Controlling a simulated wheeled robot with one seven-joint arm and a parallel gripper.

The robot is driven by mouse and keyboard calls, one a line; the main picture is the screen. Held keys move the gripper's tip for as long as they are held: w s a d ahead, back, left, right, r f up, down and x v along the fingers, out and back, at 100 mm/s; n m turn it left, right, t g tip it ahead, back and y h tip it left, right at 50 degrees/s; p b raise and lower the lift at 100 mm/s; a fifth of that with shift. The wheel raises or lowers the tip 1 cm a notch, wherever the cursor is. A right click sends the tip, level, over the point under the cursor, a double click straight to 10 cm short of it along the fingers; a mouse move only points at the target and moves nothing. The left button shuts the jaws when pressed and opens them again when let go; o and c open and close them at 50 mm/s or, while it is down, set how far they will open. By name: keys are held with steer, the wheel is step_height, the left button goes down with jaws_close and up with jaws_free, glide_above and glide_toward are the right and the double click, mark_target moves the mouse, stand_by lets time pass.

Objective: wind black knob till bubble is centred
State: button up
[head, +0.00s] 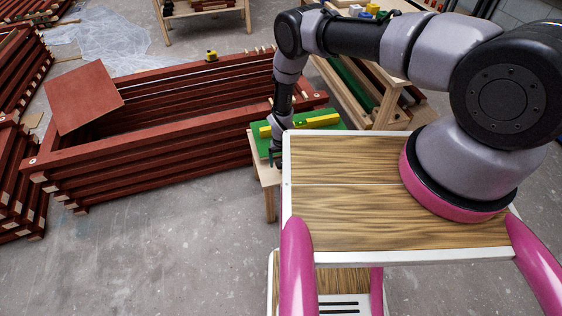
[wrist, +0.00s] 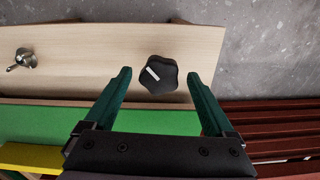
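The black knob (wrist: 159,75) shows in the wrist view, lobed and with a white mark on its top, set on a pale wooden board (wrist: 100,50). My gripper (wrist: 160,80) is open, with one dark green finger on each side of the knob and a gap to it on both sides. In the head view my gripper (head: 277,158) is low at the left end of the small table, and the knob is hidden there. A yellow level (head: 300,125) lies on the green top (head: 335,127). Its bubble is too small to make out.
A silver tap-like fitting (wrist: 22,60) stands on the board left of the knob. Stacked red battens (head: 150,155) form a large frame beside the small table, with a red board (head: 85,97) leaning on it. Grey floor (head: 160,240) is open in front.

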mark_target(281, 162)
step_height(281, 162, up, 11)
stand_by(0.6)
steer(key=shift+f, duration=0.1)
